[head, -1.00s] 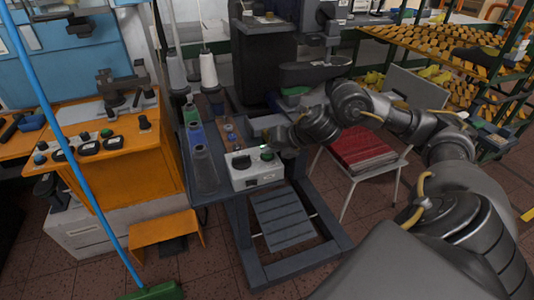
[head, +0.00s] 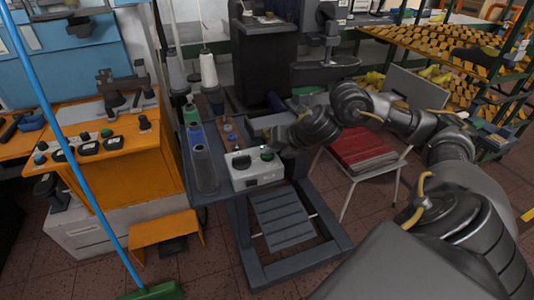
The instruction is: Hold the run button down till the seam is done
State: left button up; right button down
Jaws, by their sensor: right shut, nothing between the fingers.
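A pale control box (head: 256,174) sits at the front of the dark sewing machine stand. A green button (head: 267,155) is on its top, with a dark knob to the left. My right gripper (head: 272,146) is shut and empty, its fingertips just above or at the green button; I cannot tell whether they touch or press it. The sewing machine (head: 325,70) stands behind my right arm, which hides part of it. The seam cannot be made out. My left gripper is not in view.
Thread cones (head: 209,75) and bobbins stand left of the box. A red-seated chair (head: 361,148) is right of the stand. An orange machine (head: 115,150) and a blue pole (head: 70,150) are at left. A slatted pedal (head: 282,220) lies below.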

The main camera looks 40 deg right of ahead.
aim_at(270, 157)
jog(key=shift+r, duration=0.1)
dwell(0.6)
jog(key=shift+r+p, duration=0.85)
jog(key=shift+p, duration=0.05)
jog(key=shift+r, duration=0.1)
notch_tip(270, 157, up, 5)
jog(key=p, duration=0.5)
